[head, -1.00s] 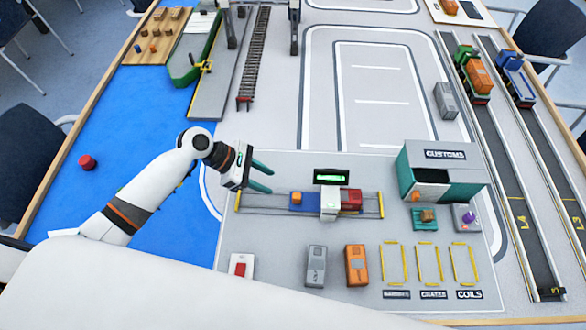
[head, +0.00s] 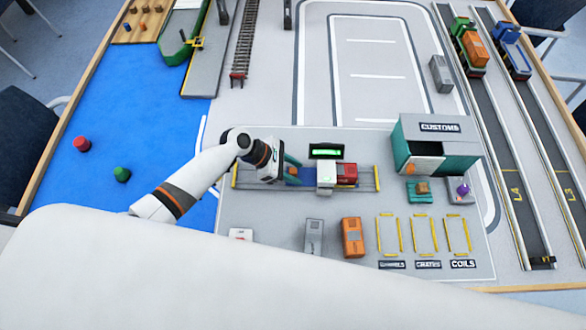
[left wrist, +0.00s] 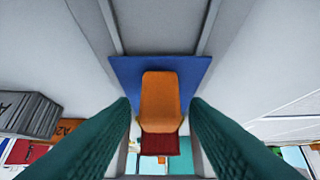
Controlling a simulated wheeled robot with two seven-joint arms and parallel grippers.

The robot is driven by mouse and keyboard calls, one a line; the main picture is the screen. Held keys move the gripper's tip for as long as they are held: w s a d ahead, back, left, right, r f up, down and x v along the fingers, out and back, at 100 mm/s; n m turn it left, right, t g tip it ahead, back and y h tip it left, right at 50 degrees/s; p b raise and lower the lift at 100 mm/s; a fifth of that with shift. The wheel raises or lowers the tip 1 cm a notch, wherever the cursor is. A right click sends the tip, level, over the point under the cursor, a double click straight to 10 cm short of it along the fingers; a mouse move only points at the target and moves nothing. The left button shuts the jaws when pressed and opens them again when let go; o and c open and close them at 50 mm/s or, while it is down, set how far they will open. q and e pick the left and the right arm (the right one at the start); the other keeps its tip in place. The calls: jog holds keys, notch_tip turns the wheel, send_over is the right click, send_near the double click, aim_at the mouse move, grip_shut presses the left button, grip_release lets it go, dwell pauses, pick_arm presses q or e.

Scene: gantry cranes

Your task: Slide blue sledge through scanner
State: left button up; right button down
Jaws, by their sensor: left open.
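The blue sledge (head: 306,173) sits on the rail left of the white scanner (head: 326,178), which has a green-lit display (head: 326,152) behind it. In the left wrist view, the blue sledge (left wrist: 126,72) carries an upright orange block (left wrist: 160,98). The red sledge (head: 347,173) is at the scanner's right side. My left gripper (head: 293,170) is at the left end of the blue sledge and hides part of it. My right gripper is not in view.
A grey block (head: 313,236) and an orange block (head: 353,237) stand in front of the rail. The customs building (head: 434,146) stands right of the scanner. The rail right of the red sledge is clear to its yellow end stop (head: 377,178).

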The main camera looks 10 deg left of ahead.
aim_at(310, 176)
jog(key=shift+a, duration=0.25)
pick_arm(q)
jog(key=shift+c, duration=1.1)
grip_shut()
jog(key=d, duration=0.2)
jog(key=d+p, duration=0.1)
jog(key=d, duration=0.1)
jog(key=shift+w+r, duration=0.1)
jog(key=shift+w, duration=0.3)
jog(key=shift+d, duration=0.2)
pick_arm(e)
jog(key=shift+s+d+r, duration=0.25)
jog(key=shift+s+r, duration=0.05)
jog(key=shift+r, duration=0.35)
pick_arm(q)
jog(key=shift+o, duration=1.1)
grip_release()
jog(key=shift+d, duration=0.1)
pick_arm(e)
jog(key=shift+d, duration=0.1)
